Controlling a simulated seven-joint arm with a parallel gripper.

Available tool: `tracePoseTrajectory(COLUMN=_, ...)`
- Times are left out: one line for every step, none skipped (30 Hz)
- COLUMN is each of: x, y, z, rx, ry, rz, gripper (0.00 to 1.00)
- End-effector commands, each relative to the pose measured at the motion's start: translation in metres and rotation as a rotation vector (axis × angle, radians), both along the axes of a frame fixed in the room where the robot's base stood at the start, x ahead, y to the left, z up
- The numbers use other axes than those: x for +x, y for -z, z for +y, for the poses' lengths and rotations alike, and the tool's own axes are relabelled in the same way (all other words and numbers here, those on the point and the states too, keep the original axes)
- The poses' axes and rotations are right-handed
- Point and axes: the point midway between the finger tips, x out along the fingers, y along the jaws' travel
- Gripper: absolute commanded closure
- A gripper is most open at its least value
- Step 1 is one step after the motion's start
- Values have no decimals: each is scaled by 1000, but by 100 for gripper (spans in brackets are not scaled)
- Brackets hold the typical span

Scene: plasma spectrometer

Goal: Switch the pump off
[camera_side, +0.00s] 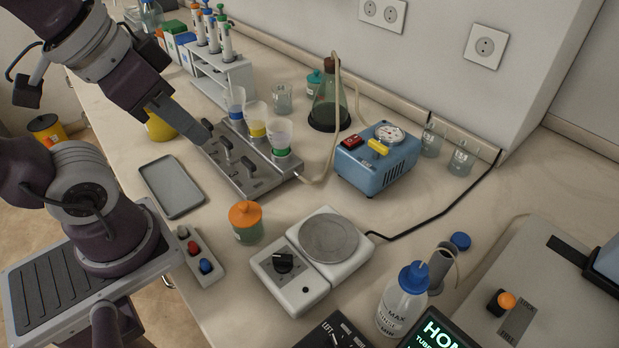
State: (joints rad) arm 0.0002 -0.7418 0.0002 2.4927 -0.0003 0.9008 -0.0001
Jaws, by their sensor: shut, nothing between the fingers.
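The pump is a blue box (366,172) at the right of the middle, against the back of the bench. On its top are a red switch (351,142), a yellow part (378,147) and a round white gauge (390,134). I cannot tell the switch's position at this size. My gripper (205,137) is shut and empty, pointing down and right over the left end of the grey filter manifold (246,187). It is well to the left of the pump and apart from it. Nothing hides the red switch.
The manifold carries black levers and three cups (279,136). A stoppered flask (329,108) with a hose stands between it and the pump. A hotplate (328,238), an orange-lidded jar (246,222) and a grey tray (171,187) are in front. Small beakers (461,158) stand right of the pump.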

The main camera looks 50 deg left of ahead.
Motion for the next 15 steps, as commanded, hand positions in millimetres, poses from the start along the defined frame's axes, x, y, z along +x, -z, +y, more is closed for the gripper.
tracePoseTrajectory(x=-2, y=2, z=0, rx=0, ry=0, rz=-3, gripper=100)
tracePoseTrajectory(x=-3, y=2, z=0, rx=0, ry=0, rz=-3, gripper=100)
tracePoseTrajectory(x=-2, y=2, z=0, rx=0, ry=0, rz=-3, gripper=100)
tracePoseTrajectory(x=-2, y=2, z=0, rx=0, ry=0, rz=-3, gripper=100)
tracePoseTrajectory(x=-2, y=2, z=0, rx=0, ry=0, rz=-2, gripper=100)
tracePoseTrajectory(x=-2, y=2, z=0, rx=0, ry=0, rz=-2, gripper=100)
tracePoseTrajectory(x=-2, y=2, z=0, rx=0, ry=0, rz=-2, gripper=100)
tracePoseTrajectory(x=-2, y=1, z=0, rx=0, ry=0, rz=-1, gripper=100)
tracePoseTrajectory(x=1, y=-1, z=0, rx=0, ry=0, rz=1, gripper=100)
tracePoseTrajectory(x=5, y=-5, z=0, rx=-1, ry=0, rz=7, gripper=100)
tracePoseTrajectory(x=10, y=-10, z=0, rx=-2, ry=0, rz=16, gripper=100)
tracePoseTrajectory(x=20, y=-19, z=0, rx=-4, ry=0, rz=32, gripper=100)
tracePoseTrajectory(x=31, y=-27, z=0, rx=-6, ry=0, rz=49, gripper=100)
tracePoseTrajectory(x=43, y=-35, z=0, rx=-7, ry=-1, rz=66, gripper=100)
tracePoseTrajectory(x=62, y=-46, z=0, rx=-10, ry=-1, rz=94, gripper=100)
